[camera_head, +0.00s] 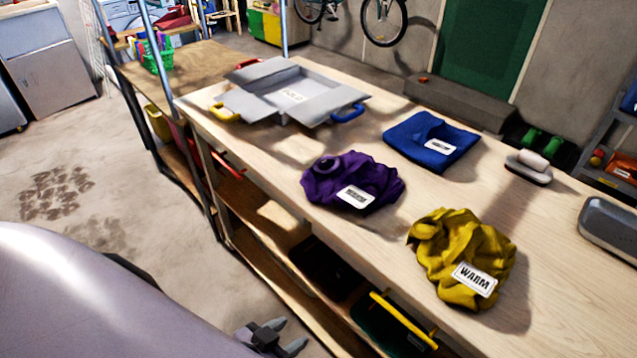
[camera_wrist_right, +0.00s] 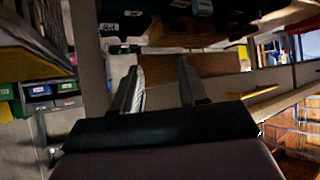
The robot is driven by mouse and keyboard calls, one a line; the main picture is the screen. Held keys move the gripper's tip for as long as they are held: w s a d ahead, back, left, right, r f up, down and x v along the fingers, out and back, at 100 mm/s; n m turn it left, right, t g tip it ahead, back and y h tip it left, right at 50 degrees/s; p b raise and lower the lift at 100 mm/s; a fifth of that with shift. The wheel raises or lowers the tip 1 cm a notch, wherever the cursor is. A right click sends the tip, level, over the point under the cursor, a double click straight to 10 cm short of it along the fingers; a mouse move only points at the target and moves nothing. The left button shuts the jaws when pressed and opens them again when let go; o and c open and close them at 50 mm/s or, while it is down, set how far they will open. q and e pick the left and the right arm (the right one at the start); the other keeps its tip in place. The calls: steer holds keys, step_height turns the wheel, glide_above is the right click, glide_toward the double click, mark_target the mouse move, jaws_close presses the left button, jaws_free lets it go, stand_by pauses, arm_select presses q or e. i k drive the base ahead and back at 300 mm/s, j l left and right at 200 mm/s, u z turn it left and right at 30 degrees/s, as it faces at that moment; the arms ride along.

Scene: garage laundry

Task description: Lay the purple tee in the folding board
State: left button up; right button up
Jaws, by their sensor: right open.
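The purple tee (camera_head: 327,188) lies crumpled on the wooden table, with a white label on its front side. The grey folding board (camera_head: 255,105) lies open and empty at the far end of the table, with raised flaps and yellow, blue and red handles. My left gripper (camera_head: 291,336) is low at the bottom of the head view, off the table's near side, open and empty, well apart from the tee. My right gripper shows only in the right wrist view (camera_wrist_right: 160,85), open, with nothing between its fingers.
A folded blue cloth (camera_head: 410,137) and a crumpled yellow cloth (camera_head: 450,243) labelled WARM lie on the table (camera_head: 560,240). A brush-like block (camera_head: 530,165) and a grey tray (camera_head: 610,225) stand at the right. Bins sit on the shelf below. Tabletop is bare between tee and board.

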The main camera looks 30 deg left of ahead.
mark_target(293, 96)
steer(key=j+z, duration=0.3)
steer(key=j, duration=0.2)
steer(key=j+z, duration=0.25)
steer(key=j, duration=0.2)
steer(key=k+j+z, duration=0.1)
steer(key=j+z, duration=0.2)
steer(key=j, duration=0.2)
steer(key=k+j+z, duration=0.1)
steer(key=j+z, duration=0.15)
steer(key=j, duration=0.2)
